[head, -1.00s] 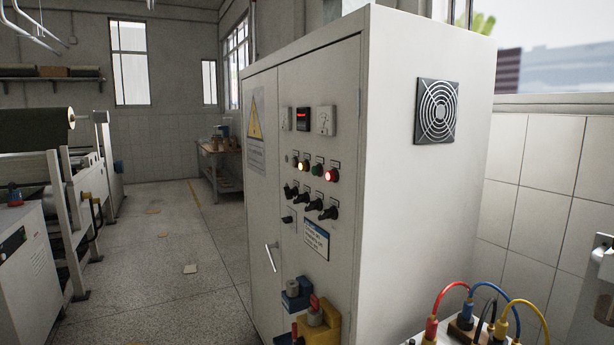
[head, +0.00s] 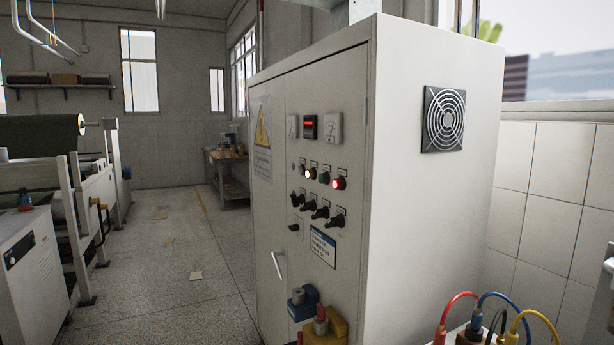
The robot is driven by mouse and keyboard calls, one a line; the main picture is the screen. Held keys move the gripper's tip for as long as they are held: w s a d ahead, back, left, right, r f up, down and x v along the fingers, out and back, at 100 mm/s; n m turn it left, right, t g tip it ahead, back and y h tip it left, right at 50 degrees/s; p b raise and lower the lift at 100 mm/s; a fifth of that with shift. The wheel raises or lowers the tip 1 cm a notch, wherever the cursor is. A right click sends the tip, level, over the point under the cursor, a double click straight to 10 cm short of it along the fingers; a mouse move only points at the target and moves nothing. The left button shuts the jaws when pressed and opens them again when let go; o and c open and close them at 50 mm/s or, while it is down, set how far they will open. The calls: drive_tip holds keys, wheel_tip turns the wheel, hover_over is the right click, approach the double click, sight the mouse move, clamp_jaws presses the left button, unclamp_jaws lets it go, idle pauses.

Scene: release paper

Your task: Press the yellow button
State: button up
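A tall pale grey control cabinet (head: 405,220) stands right of centre, with its door side facing left. On its door is a short row of round lights or buttons. The yellow button (head: 309,173) glows pale yellow at the left of this row. A dark green button (head: 323,178) and a lit red button (head: 338,184) follow to its right. Black rotary knobs (head: 320,211) sit just below the row. My gripper is not in view, and nothing covers the yellow button.
Red, blue and yellow cables (head: 480,305) loop at the bottom right. Machinery (head: 75,190) lines the left side. Open floor (head: 185,285) lies between it and the cabinet.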

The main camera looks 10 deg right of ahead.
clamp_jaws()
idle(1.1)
